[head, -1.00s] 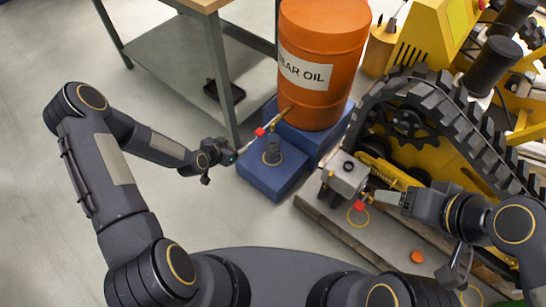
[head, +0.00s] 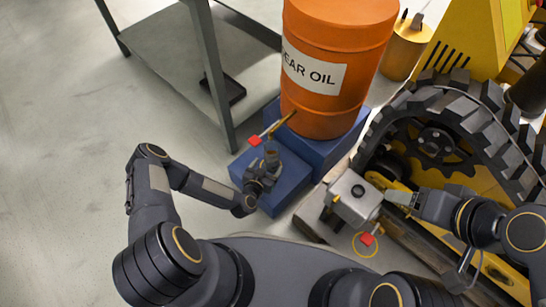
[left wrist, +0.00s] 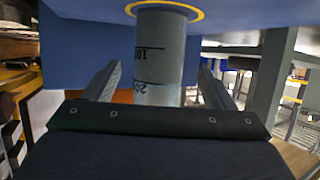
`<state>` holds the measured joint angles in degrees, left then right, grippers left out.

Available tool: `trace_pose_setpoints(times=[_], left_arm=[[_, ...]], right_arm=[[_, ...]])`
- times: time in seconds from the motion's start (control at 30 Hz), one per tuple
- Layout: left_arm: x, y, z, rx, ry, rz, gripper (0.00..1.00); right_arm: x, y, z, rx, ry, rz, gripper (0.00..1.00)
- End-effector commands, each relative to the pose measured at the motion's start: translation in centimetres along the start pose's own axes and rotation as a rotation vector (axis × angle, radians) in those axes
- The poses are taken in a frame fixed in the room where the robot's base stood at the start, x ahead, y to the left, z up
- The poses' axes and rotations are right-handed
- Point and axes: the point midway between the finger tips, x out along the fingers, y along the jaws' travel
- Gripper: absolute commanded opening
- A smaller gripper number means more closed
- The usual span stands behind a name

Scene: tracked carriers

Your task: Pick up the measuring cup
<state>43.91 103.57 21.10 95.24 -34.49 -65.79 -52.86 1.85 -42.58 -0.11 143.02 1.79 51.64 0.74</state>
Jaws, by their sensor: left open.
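The measuring cup (head: 271,154) is a small grey cylinder standing on the blue block (head: 250,158) under the drum's tap. In the left wrist view the cup (left wrist: 160,48) appears upside down, with dark scale marks and a yellow ring around its base. My left gripper (head: 266,168) is at the cup, open, with one finger on each side of it. Whether the fingers touch it I cannot tell. My right gripper (head: 402,198) is beside a grey metal housing (head: 355,199); its jaw opening is not clear.
The orange gear oil drum (head: 333,62) stands on a blue stand behind the cup, its red-handled tap (head: 256,140) close above the cup. A grey shelf table (head: 190,75) is at the left back. The tracked yellow machine (head: 450,140) fills the right. Open floor lies left.

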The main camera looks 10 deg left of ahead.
Motion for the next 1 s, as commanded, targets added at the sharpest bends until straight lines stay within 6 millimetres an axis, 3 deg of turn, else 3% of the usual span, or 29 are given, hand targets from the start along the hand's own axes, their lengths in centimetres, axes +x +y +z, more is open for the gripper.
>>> trace_pose_setpoints(times=[0.3, 0.63, 1.0], left_arm=[[4.6, 0.1, 0.6, -0.001, 0.001, 0.001, 0.77], [5.3, 0.2, 0.3, -0.001, -0.001, 0.003, 0.77], [5.2, 0.1, 0.3, -0.001, -0.001, 0.002, 0.29]], right_arm=[[2.4, 1.1, 1.2, 0.000, -0.001, 0.000, 0.68], [2.4, 1.1, 1.2, 0.000, 0.000, 0.000, 0.68], [2.4, 1.1, 1.2, 0.000, 0.000, 0.000, 0.68]])
